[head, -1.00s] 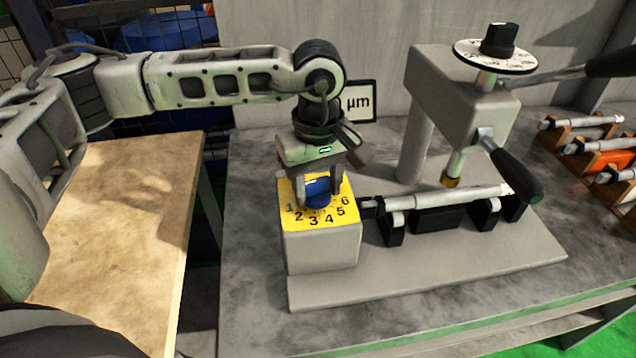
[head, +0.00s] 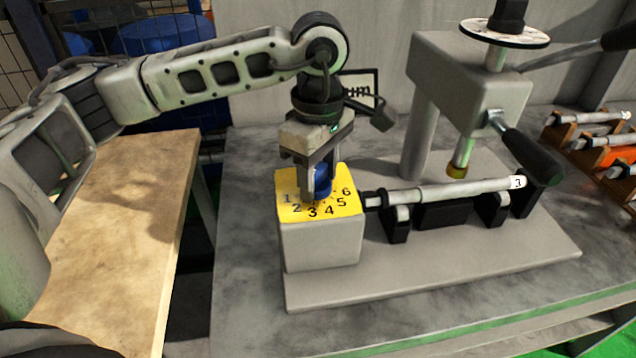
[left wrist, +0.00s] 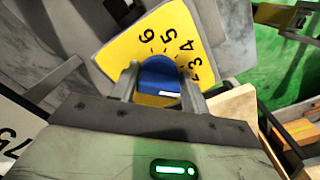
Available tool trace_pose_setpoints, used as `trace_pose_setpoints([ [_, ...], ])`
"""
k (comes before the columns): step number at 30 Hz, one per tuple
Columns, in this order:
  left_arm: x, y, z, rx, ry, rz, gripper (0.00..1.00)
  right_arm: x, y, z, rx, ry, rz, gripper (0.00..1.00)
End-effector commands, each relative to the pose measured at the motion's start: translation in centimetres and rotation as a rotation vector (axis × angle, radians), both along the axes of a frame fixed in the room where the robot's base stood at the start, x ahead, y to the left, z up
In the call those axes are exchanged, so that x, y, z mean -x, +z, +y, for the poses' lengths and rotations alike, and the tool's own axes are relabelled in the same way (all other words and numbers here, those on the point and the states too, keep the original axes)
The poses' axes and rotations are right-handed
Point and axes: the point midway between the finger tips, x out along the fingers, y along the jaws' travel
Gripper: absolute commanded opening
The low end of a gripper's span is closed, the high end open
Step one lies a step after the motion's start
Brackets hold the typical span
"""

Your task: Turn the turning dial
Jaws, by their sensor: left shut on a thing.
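The turning dial is a blue knob (head: 323,181) on a yellow plate (head: 337,208) with black numbers, on top of a grey box (head: 320,246). My left gripper (head: 316,190) points down at it from above and is shut on the knob. In the left wrist view the knob (left wrist: 160,76) sits between the two fingers, with a white mark on its near side. The numbers 3 to 6 show on the plate (left wrist: 201,28) there. The fingers hide part of the knob in the head view. My right gripper is not in view.
A grey press (head: 468,80) with a dark-handled lever stands behind. More shafts sit on a wooden rack (head: 595,150) at right. A wooden table (head: 125,240) stands at left.

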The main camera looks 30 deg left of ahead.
Motion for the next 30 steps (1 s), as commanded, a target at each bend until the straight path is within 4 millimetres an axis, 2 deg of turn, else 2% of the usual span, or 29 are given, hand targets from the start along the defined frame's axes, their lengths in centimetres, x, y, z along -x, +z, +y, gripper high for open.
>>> trace_pose_setpoints([
  [3, -0.09, -0.24, -0.01, 0.0, 0.107, -0.001, 0.22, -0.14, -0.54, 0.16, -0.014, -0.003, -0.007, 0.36],
  [15, -0.27, -0.03, 0.04, 0.0, 0.397, -0.002, 0.23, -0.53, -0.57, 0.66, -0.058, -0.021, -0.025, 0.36],
  [30, -0.34, 0.16, 0.07, 0.0, 0.509, -0.003, 0.23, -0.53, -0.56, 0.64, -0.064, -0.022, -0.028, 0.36],
])
